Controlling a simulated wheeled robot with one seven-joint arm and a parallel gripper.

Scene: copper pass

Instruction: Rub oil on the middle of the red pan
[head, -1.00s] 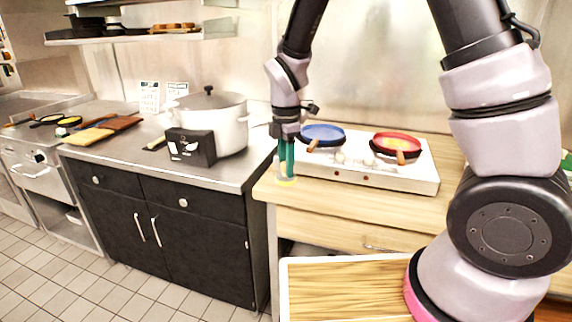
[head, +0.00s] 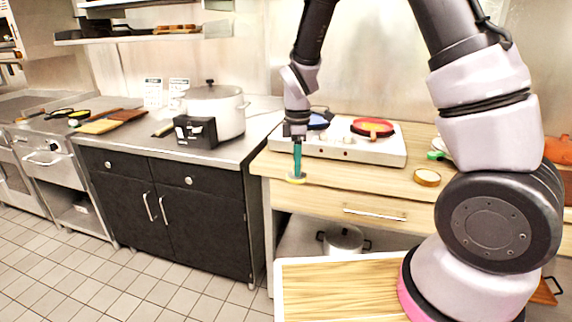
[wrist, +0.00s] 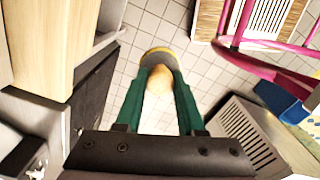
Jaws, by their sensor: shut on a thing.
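The red pan (head: 373,127) sits on the right side of a white two-burner stove (head: 388,154), with a yellowish patch inside it. A blue pan (head: 320,119) sits on the left burner, partly hidden by my arm. My gripper (head: 297,164) points down with teal fingers, in front of the stove's left part and apart from the red pan. It is shut on a tan knob-like handle (wrist: 160,80) with a grey and yellow disc-shaped base below it. This held tool (head: 296,180) also shows as a yellowish disc under the fingertips in the head view.
A small round dish (head: 427,176) with a tan rim stands on the wooden counter (head: 375,182) right of the stove's front. A green item (head: 437,155) lies behind it. A large pot (head: 215,112) and black box (head: 195,131) stand on the left counter. Bare counter lies before the stove.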

